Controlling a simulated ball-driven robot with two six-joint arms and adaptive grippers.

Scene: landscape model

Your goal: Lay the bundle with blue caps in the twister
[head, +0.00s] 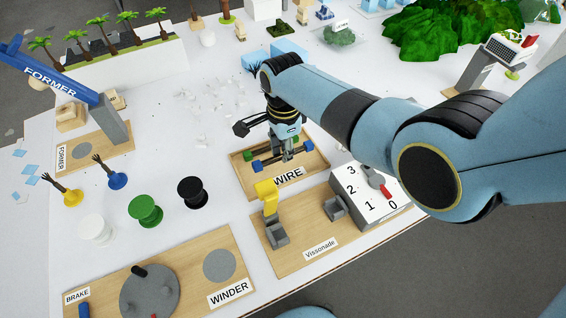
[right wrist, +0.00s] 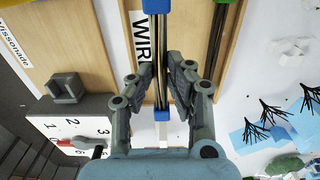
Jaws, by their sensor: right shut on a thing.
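The bundle with blue caps (right wrist: 157,60) shows in the right wrist view between the fingers of my right gripper (right wrist: 170,82), a blue cap at either end. In the head view its blue cap (head: 308,145) shows at the wooden WIRE tray (head: 244,184). My right gripper (head: 288,154) is shut on the bundle; I cannot tell whether the bundle touches the tray floor. No label reads twister. A board marked Vissonade (head: 318,232) has a grey holder with a yellow top (head: 267,196), a second grey holder (head: 335,208) and a numbered dial box (head: 366,192). My left gripper is not in view.
A second bundle of dark wires (right wrist: 217,45) lies beside the held one. White (head: 96,229), green (head: 145,210) and black (head: 192,192) spools stand left of the tray. The WINDER board (head: 185,268) is at the front left. My right arm covers much of the right side.

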